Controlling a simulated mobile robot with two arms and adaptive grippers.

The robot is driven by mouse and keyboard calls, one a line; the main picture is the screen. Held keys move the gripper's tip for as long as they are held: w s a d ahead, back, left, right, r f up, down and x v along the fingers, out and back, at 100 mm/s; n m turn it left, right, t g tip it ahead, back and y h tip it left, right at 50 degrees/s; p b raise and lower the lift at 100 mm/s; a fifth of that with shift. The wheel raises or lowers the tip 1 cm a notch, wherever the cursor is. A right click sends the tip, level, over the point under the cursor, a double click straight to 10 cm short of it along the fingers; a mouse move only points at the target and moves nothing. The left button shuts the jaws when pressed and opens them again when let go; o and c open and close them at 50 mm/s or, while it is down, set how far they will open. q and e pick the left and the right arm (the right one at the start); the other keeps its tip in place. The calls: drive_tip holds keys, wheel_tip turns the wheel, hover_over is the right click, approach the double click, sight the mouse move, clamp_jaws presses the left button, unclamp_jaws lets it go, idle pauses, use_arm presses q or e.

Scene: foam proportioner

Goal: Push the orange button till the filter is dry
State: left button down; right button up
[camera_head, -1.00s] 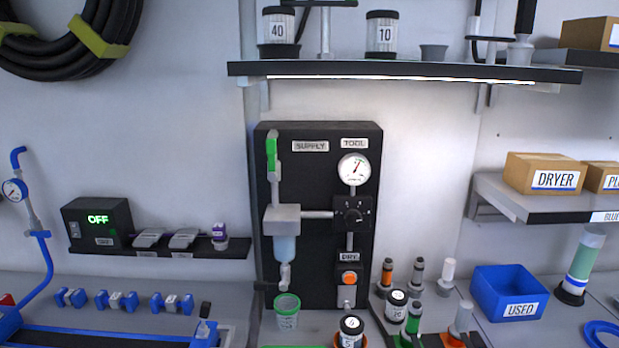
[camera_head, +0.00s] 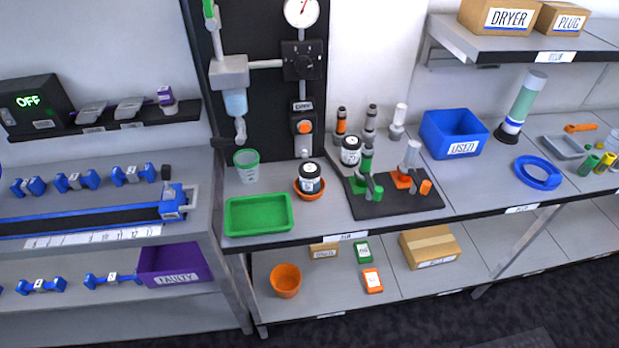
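The orange button (camera_head: 304,127) is on the black supply panel (camera_head: 270,95), under the small DRY label (camera_head: 303,106). The filter bowl (camera_head: 236,102), pale blue and translucent, hangs under a grey filter head (camera_head: 229,71) left of the button. A drain fitting (camera_head: 240,130) hangs below the bowl. A clear cup with a green rim (camera_head: 246,165) stands on the bench under the drain. The pressure gauge (camera_head: 301,10) is partly cut off at the top. Neither of my grippers shows.
A green tray (camera_head: 259,214) lies at the bench's front edge. A jar (camera_head: 310,178) sits in an orange dish right of the cup. A lower shelf holds boxes.

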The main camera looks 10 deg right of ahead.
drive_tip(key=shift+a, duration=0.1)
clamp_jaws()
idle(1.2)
